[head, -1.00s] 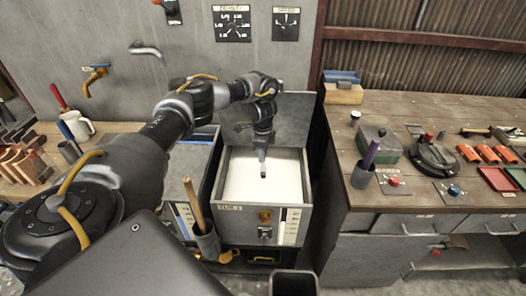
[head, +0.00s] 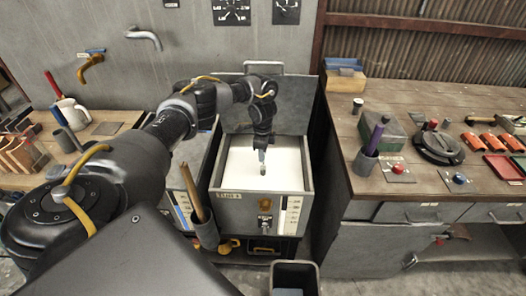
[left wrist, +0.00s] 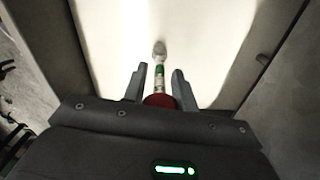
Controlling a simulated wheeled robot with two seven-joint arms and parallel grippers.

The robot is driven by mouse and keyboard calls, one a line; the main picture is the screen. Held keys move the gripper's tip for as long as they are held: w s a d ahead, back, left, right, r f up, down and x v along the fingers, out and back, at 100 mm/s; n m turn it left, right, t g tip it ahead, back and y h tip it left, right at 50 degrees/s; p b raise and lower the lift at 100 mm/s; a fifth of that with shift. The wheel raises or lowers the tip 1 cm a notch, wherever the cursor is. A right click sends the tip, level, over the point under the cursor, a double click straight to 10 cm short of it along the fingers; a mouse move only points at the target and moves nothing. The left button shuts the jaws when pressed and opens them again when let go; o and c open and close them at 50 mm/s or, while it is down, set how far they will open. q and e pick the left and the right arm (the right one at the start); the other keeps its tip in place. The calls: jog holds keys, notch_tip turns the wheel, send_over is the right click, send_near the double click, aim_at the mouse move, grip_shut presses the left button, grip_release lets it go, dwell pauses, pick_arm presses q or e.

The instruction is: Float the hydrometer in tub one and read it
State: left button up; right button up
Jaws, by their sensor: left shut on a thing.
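Tub one (head: 262,210) is an open grey metal box with a label on its front, filled with a white, bright liquid. My left gripper (head: 263,146) is over the middle of the tub, pointing down. It is shut on the hydrometer (head: 263,168), a thin upright piece. In the left wrist view the hydrometer (left wrist: 159,68) shows a grey end, a green band and a pale stem, with a red part between the fingers (left wrist: 159,80). Whether its lower end touches the liquid, I cannot tell. My right gripper is not in view.
A raised lid (head: 283,102) stands behind the tub. A holder with a wooden stick (head: 206,234) hangs at its front left corner. A dark bin (head: 295,276) stands on the floor in front. A workbench (head: 350,135) with a cup and tools is at right.

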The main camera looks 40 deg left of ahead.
aim_at(263, 164)
pick_arm(q)
jog(key=shift+f+b, duration=2.5)
jog(key=shift+f, duration=1.6)
jog(key=o, duration=0.8)
jog(key=shift+o, duration=0.3)
jog(key=o, duration=0.9)
jog(key=shift+o, duration=0.2)
jog(key=shift+r, duration=0.1)
jog(key=shift+r+p, duration=4.25)
jog(key=shift+r, duration=0.2)
